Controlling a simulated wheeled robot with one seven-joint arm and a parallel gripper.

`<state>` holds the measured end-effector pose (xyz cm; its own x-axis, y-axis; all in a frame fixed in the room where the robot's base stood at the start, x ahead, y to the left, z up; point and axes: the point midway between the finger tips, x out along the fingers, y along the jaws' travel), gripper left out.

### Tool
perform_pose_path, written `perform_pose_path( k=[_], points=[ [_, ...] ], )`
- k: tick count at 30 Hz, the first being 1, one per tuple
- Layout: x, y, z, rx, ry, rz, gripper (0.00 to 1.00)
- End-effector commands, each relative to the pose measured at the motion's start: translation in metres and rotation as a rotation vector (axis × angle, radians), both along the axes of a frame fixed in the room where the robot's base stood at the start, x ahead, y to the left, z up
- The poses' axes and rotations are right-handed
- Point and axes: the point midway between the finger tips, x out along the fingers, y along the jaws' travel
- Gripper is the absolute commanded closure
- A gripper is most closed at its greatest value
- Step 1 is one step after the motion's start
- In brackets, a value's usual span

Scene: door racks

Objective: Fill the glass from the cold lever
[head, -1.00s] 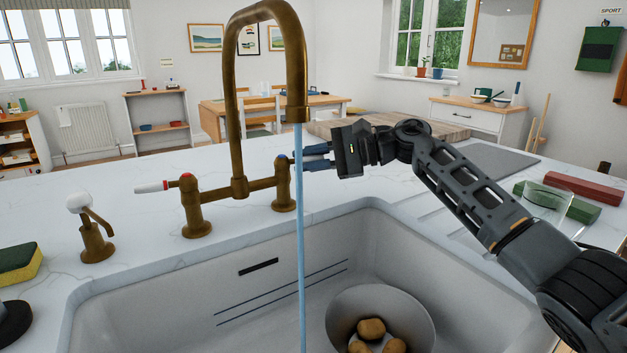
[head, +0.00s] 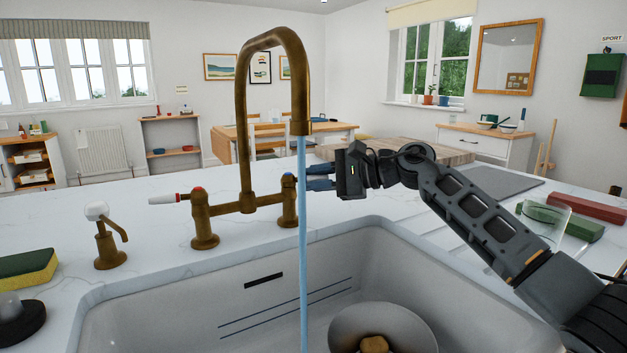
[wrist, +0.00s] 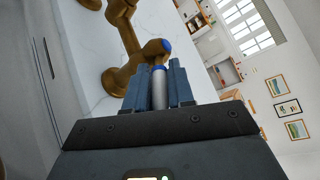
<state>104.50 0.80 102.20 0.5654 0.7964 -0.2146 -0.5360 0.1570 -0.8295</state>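A brass bridge tap (head: 246,130) stands behind the sink, and water (head: 303,250) runs from its spout straight down. The cold side has a blue-capped valve (head: 289,200), whose blue cap (wrist: 158,46) also shows in the wrist view. My gripper (head: 320,178) is just right of that valve. In the wrist view its fingers (wrist: 159,85) lie close on both sides of the pale cold lever (wrist: 159,92) and appear closed on it. The clear glass (head: 556,214) stands on the counter at the right, beyond my arm and away from the stream.
A bowl (head: 345,325) with potatoes (head: 375,345) sits in the sink (head: 180,310), right of the stream. The red-capped hot valve (head: 202,225) and a soap dispenser (head: 106,245) are to the left. Green (head: 565,222) and red (head: 588,206) blocks lie near the glass.

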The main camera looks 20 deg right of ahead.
Motion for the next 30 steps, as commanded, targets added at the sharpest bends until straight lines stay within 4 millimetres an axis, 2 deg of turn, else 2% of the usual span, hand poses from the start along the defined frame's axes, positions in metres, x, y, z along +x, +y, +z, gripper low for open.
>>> perform_pose_path(
  k=[1,7,17,30],
  points=[
    [0.000,0.001,0.002,0.000,-0.002,0.002,0.73],
    [0.000,0.000,0.001,0.001,-0.001,-0.001,0.55],
    [-0.003,-0.007,0.001,0.001,0.000,-0.004,0.55],
    [-0.039,-0.056,0.015,0.001,-0.002,-0.002,0.55]
  ],
)
